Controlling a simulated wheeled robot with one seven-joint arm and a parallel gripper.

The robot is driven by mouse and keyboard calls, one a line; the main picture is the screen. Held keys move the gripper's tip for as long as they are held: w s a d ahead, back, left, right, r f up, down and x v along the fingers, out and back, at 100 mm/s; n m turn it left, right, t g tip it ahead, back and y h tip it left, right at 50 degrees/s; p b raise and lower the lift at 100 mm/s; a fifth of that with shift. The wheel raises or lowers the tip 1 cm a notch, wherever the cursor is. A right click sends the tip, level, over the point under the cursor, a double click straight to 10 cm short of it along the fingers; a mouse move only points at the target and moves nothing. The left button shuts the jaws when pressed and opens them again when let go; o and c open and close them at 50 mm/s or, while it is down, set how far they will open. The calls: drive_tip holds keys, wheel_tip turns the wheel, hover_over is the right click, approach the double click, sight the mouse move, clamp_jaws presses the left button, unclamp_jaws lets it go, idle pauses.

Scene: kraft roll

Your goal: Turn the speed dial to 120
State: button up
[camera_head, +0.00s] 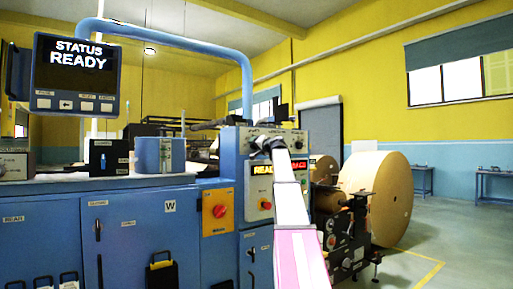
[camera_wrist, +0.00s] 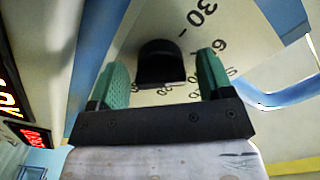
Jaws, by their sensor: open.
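The speed dial shows in the wrist view as a black knob (camera_wrist: 160,62) on a pale panel with printed numbers and tick marks; a 30 is readable at upper right. My gripper (camera_wrist: 162,66) is open. Its two green fingers stand on either side of the knob, with a visible gap on each side. I cannot tell where the knob points. In the head view my gripper (camera_head: 264,143) is at the upper panel of the blue machine (camera_head: 228,165), and the dial is hidden or too small there.
A display (camera_head: 75,72) reading STATUS READY hangs at upper left. Red lit readouts (camera_head: 292,165) sit just below my gripper on the machine. A red knob on an orange plate (camera_head: 219,212) is lower left. A large kraft roll (camera_head: 378,195) stands at right, with open floor beyond.

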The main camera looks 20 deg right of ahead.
drive_tip(key=shift+w, duration=0.1)
drive_tip(key=c, duration=0.9)
drive_tip(key=shift+m, duration=0.3)
drive_tip(key=m, duration=1.2)
drive_tip(key=shift+m, duration=2.5)
